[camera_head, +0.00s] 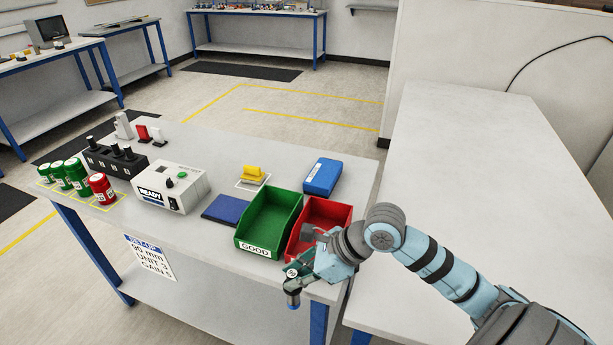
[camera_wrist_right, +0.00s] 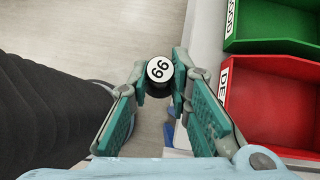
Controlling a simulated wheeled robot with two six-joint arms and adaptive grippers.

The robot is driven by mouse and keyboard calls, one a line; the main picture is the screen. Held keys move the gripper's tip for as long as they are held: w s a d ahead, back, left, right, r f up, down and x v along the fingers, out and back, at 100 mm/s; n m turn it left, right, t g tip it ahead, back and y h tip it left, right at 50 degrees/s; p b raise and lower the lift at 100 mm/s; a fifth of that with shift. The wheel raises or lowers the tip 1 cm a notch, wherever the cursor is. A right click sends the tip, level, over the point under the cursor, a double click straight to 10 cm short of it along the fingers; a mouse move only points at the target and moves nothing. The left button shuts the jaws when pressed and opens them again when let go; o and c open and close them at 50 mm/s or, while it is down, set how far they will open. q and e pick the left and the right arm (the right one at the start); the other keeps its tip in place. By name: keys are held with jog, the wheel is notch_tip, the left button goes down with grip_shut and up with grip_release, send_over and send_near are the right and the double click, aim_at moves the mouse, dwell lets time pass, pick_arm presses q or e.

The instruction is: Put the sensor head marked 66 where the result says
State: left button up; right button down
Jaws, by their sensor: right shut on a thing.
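The sensor head marked 66 (camera_wrist_right: 159,70) is a dark cylinder with a white round top. It sits between the fingertips of my right gripper (camera_wrist_right: 157,82), which is shut on it. My right gripper (camera_head: 306,268) is just in front of the red bin (camera_head: 336,211). The green bin (camera_head: 268,222) is labelled GOOD. The tester box (camera_head: 172,186) shows READY on its display. My left gripper is not in view.
On the table (camera_head: 222,150) are a blue pad (camera_head: 222,209), a yellow block (camera_head: 253,173), a blue box (camera_head: 323,177), a black holder (camera_head: 115,158) and several red and green cylinders (camera_head: 77,173). A set-up sheet (camera_head: 150,258) hangs in front. The right-hand table (camera_head: 478,160) is bare.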

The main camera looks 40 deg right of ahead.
jog(key=w+d+r+m+t+h+p, duration=0.1)
jog(key=w+d+r+m+h, duration=0.1)
jog(key=w+d+r+m, duration=0.45)
jog(key=w+d+r+m+t+h, duration=0.1)
jog(key=w+d+r+h, duration=0.3)
jog(key=d, duration=0.5)
notch_tip(320, 180, down, 9)
jog(key=y+b, duration=0.1)
jog(key=b, duration=0.6)
jog(key=shift+a, duration=0.25)
jog(key=shift+f, duration=0.1)
jog(key=c, duration=1.4)
grip_release()
jog(key=shift+s, duration=0.1)
